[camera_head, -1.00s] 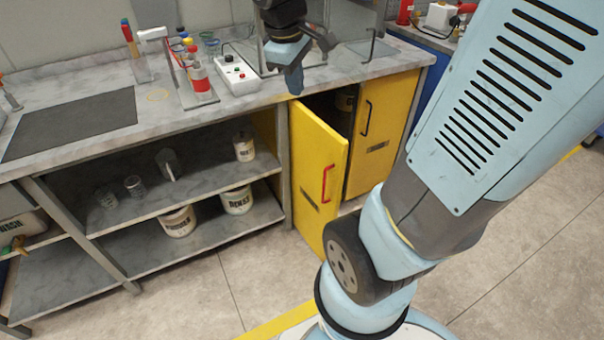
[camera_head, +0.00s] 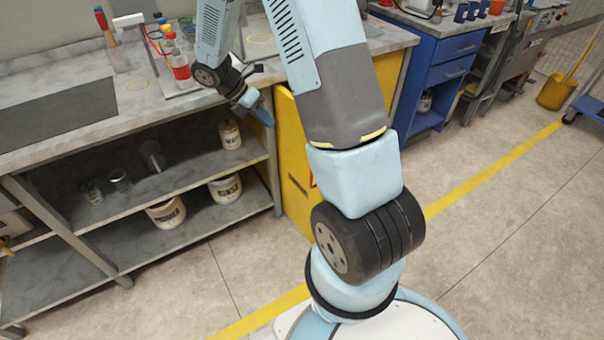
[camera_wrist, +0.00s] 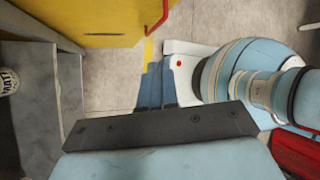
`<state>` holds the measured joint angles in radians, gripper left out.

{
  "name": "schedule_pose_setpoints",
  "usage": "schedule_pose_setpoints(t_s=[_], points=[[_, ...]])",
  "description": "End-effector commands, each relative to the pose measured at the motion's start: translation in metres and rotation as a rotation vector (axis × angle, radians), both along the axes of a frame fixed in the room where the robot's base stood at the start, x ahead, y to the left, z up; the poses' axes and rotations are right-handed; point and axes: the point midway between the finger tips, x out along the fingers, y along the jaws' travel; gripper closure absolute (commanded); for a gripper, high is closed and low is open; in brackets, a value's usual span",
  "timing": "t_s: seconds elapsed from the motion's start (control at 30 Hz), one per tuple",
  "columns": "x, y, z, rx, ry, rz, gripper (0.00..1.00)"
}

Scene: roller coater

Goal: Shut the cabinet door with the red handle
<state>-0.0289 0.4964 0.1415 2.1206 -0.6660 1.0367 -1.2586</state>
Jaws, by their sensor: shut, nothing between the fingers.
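The yellow cabinet door (camera_head: 292,165) stands swung out from the cabinet front in the head view, and my arm covers much of it. Only a sliver of its red handle (camera_head: 312,180) shows there. In the wrist view the yellow door (camera_wrist: 95,14) is at the top, with the red handle (camera_wrist: 163,14) at its right. My gripper (camera_head: 266,115) is shut and empty, pointing down near the counter's front edge, by the door's hinge-side top. Its blue fingers (camera_wrist: 157,84) lie together in the wrist view, apart from the handle. I cannot tell whether it touches the door.
The marble counter (camera_head: 140,105) holds a rack of bottles (camera_head: 178,62). Open shelves (camera_head: 145,190) with several pots are left of the door. A blue drawer cabinet (camera_head: 440,60) stands to the right.

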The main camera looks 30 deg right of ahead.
Motion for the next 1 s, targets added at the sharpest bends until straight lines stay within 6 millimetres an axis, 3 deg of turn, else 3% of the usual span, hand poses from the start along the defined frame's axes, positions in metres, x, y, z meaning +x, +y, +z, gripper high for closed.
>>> schedule_pose_setpoints(t_s=[0.03,0.3,0.5,0.77,1.0], points=[[0.003,0.001,-0.018,0.000,0.052,0.048,1.00],[0.014,0.002,-0.104,0.020,0.316,0.327,1.00],[0.013,0.004,-0.155,0.041,0.469,0.482,1.00],[0.011,0.002,-0.180,0.055,0.543,0.557,1.00],[0.001,-0.016,-0.199,0.056,0.547,0.556,1.00]])
